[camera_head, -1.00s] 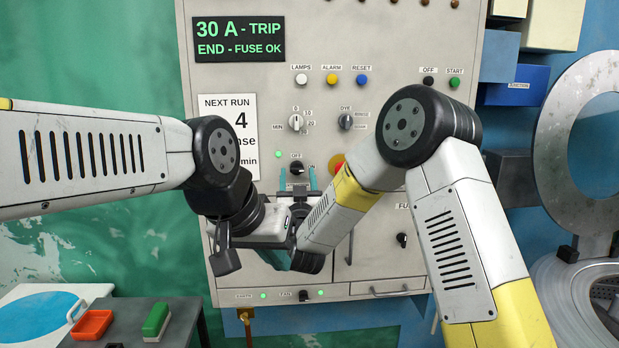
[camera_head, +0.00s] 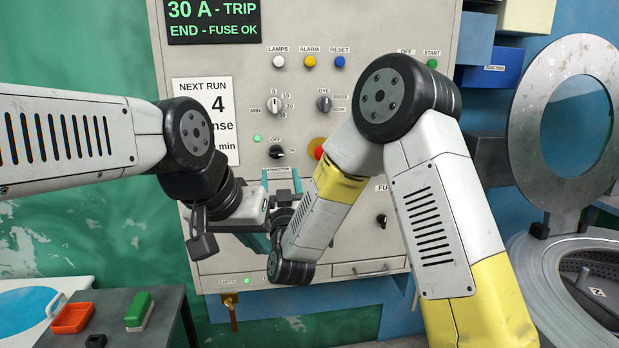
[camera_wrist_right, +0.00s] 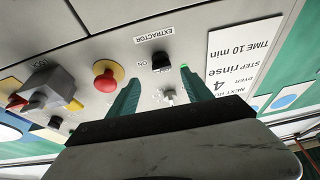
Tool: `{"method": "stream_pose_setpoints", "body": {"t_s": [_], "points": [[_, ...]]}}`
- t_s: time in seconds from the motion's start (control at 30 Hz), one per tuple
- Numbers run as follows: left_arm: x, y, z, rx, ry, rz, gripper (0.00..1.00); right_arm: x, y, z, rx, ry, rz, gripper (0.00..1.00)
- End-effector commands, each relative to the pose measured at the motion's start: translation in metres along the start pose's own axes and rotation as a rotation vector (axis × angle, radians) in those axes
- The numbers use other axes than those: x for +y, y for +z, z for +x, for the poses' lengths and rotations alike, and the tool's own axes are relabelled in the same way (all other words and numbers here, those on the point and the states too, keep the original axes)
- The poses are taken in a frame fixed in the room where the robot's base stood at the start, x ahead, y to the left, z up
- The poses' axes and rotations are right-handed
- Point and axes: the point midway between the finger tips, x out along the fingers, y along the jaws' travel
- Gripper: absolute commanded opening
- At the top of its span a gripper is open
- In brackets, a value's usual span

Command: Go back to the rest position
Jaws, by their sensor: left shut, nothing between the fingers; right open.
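My right gripper (camera_head: 281,176) is open and empty, with its two teal fingers pointing up just below the black extractor knob (camera_head: 277,152) in the head view. In the right wrist view its fingers (camera_wrist_right: 159,76) stand apart, with the same knob (camera_wrist_right: 162,62) beyond them and nothing between the tips. My left gripper (camera_head: 262,240) is the lower one, shut and empty in front of the panel's lower part. Its fingers are partly hidden by the right forearm.
The grey control panel (camera_head: 215,105) stands close in front. A red emergency button (camera_head: 318,150) is partly behind my right arm. A side table at lower left bears a red tray (camera_head: 72,318) and a green block (camera_head: 139,311). A round drum door (camera_head: 520,130) stands open at right.

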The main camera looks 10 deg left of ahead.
Motion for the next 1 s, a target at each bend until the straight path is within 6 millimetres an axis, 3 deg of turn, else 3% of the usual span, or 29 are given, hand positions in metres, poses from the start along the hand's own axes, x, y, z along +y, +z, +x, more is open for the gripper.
{"method": "stream_pose_setpoints", "body": {"t_s": [0.23,0.37,0.47,0.67,0.83,1.0], "points": [[0.0,0.0,0.0,0.0,0.0,0.0,0.0,0.048,-0.033,0.021,-0.222,-0.06,0.03,0.58],[0.0,0.0,0.0,0.0,0.0,0.0,0.0,0.08,-0.047,0.008,-0.391,-0.081,0.045,0.58],[0.0,0.0,0.0,0.0,0.0,0.0,0.0,0.106,-0.058,-0.015,-0.523,-0.082,0.056,0.58],[0.0,0.0,0.0,0.0,0.0,0.0,0.0,0.157,-0.079,-0.09,-0.799,-0.044,0.085,0.58],[0.0,0.0,0.0,0.0,0.0,0.0,0.0,0.193,-0.097,-0.181,-1.034,0.027,0.126,0.58],[0.0,0.0,0.0,0.0,0.0,0.0,0.0,0.211,-0.111,-0.266,-1.224,0.101,0.177,0.58]]}}
